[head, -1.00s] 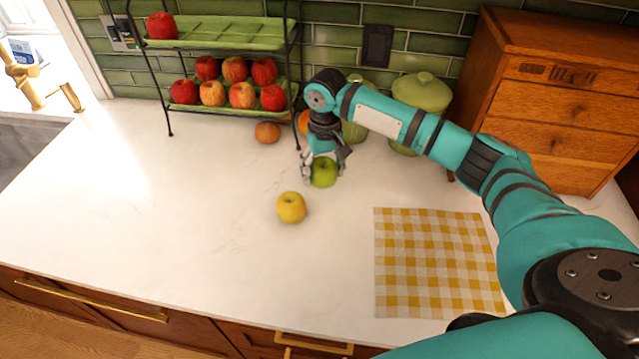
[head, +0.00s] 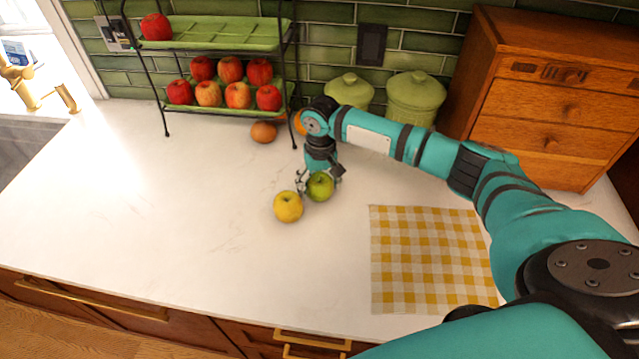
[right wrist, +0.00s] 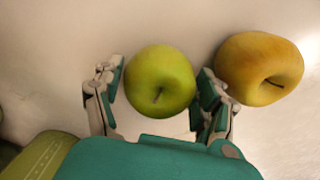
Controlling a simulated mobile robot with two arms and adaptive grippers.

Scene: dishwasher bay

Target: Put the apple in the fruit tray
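A green apple (head: 320,188) stands on the white counter between the spread fingers of my right gripper (head: 320,182). In the right wrist view the same green apple (right wrist: 160,82) sits between the two fingers (right wrist: 160,92), with narrow gaps beside it; no firm grip shows. A yellow apple (head: 288,207) lies just left of it and is close to the right finger in the wrist view (right wrist: 262,70). The green fruit tray (head: 225,32) is the top tier of a black rack, with one red apple (head: 156,27) at its left end. My left gripper is not seen.
The lower tier (head: 222,107) holds several red apples. A brown round fruit (head: 263,132) and a partly hidden orange one (head: 299,122) lie near the rack. Green jars (head: 416,98) and a wooden cabinet (head: 550,110) stand behind my arm. A checkered cloth (head: 430,260) lies right; the left counter is clear.

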